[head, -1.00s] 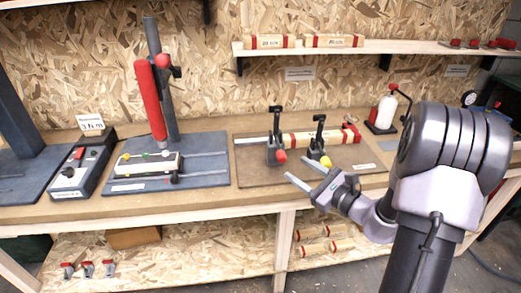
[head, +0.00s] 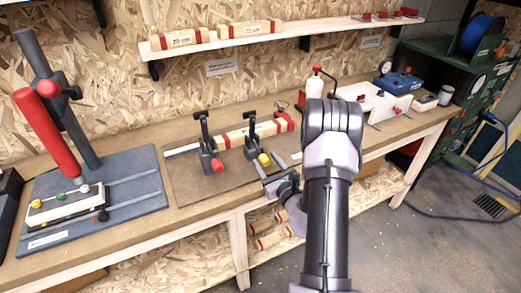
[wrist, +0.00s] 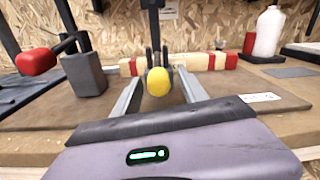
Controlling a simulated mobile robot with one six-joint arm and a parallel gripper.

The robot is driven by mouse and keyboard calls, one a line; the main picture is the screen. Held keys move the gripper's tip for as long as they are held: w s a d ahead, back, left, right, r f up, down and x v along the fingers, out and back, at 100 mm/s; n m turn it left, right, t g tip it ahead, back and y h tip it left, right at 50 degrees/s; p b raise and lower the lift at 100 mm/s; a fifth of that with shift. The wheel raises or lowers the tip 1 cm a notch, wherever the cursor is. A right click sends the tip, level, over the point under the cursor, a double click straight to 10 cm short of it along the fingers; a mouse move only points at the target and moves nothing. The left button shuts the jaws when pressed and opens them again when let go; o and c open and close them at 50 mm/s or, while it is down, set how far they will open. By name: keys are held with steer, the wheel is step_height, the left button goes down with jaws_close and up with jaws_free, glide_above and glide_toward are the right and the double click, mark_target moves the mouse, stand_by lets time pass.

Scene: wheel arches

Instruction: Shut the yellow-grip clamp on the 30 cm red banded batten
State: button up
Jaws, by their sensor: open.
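The clamp with the yellow grip (head: 263,159) stands at the front of the batten. Its black arm (head: 251,130) points upright, and the yellow ball is low, toward me. The red banded batten (head: 235,138) lies on the brown board behind the clamp; it also shows in the wrist view (wrist: 196,62). My gripper (wrist: 159,76) is open, one finger on each side of the yellow ball (wrist: 158,82). I cannot tell whether the fingers touch it. In the head view my gripper (head: 275,163) is just in front of the clamp, partly hidden by my arm.
A red-grip clamp (head: 208,150) stands left of the yellow one, its dark block (wrist: 84,74) close to my left finger. A white bottle (head: 314,87) stands to the right. A tool stand with a red cylinder (head: 48,137) is at the left. More battens (head: 180,38) lie on the shelf.

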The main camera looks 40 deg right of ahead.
steer(key=shift+w, duration=0.45)
steer(key=shift+s+r, duration=0.1)
steer(key=shift+c, duration=0.6)
jaws_close()
stand_by(0.5)
